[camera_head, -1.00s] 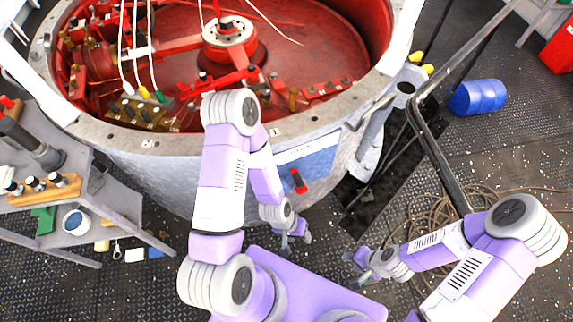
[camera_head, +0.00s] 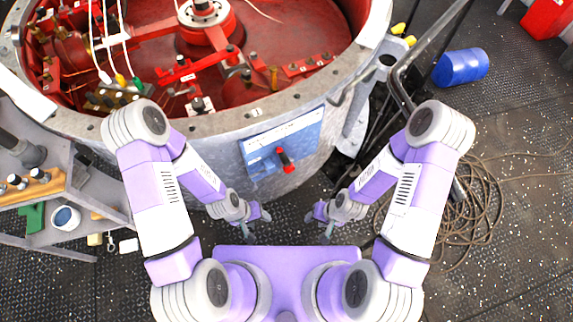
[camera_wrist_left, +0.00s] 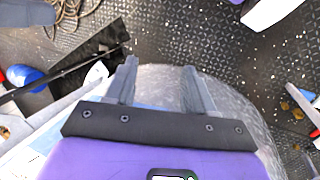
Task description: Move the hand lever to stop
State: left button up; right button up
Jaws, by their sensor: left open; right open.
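The hand lever (camera_head: 286,161) has a dark shaft and a red end. It sits on a blue panel (camera_head: 256,152) with a white label strip, on the outer wall of the large round grey housing. The lever slants down to the right; the label is too small to read. My left gripper (camera_head: 255,225) is open and empty, below and left of the lever, apart from it. Its open fingers (camera_wrist_left: 160,88) also show in the left wrist view, with nothing between them. My right gripper (camera_head: 320,222) is open and empty, below and right of the lever.
The round housing (camera_head: 225,122) has a red interior with machinery. A grey shelf (camera_head: 90,195) stands at left.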

aim_at(288, 167)
jog(key=k, duration=1.2)
jog(key=z, duration=0.9)
jog(key=i, duration=1.05)
jog(key=u, duration=0.4)
